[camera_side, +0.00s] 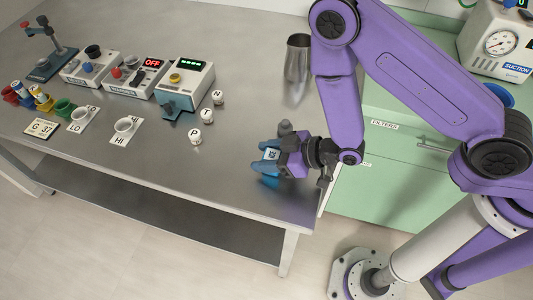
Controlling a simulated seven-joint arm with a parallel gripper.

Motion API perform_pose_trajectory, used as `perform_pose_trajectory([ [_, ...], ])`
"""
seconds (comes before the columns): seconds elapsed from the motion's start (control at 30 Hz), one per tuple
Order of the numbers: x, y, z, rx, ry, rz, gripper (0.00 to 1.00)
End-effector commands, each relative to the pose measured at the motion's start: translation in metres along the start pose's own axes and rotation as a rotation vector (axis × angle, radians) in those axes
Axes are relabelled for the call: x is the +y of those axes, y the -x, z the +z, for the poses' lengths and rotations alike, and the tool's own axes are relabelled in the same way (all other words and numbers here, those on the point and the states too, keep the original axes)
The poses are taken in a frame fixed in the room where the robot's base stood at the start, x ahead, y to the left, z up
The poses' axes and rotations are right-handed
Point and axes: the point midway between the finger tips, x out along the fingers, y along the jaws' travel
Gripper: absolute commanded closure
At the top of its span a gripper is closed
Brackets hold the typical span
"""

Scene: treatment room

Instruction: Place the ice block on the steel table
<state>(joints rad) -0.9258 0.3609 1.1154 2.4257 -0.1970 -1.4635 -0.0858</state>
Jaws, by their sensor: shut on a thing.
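The steel table (235,190) fills the left and middle of the view. My gripper (268,164) is over its right end, close to the front right corner. Its blue fingers are shut on a small pale block with dark marks (271,154), which I take to be the ice block. The fingers hide part of the block. It is low over the tabletop, but I cannot tell whether it touches the steel.
A metal cup (297,57) stands behind my gripper. Small white lettered pieces (207,116) stand to the left, with HI and LO cards (127,131) and several devices (187,86) beyond. A green cabinet (395,140) is on the right. The front middle tabletop is clear.

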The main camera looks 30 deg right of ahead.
Motion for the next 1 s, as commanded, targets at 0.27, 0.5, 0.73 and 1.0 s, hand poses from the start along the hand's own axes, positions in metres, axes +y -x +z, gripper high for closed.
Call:
perform_pose_trajectory([
  [0.27, 0.0, -0.001, 0.002, 0.0, 0.0, 0.0, 0.25],
  [0.5, 0.0, -0.001, 0.001, 0.0, 0.0, 0.0, 0.25],
  [0.73, 0.001, 0.02, 0.0, -0.002, -0.001, 0.001, 0.25],
  [1.0, 0.0, 0.032, 0.0, -0.001, 0.0, 0.001, 0.25],
])
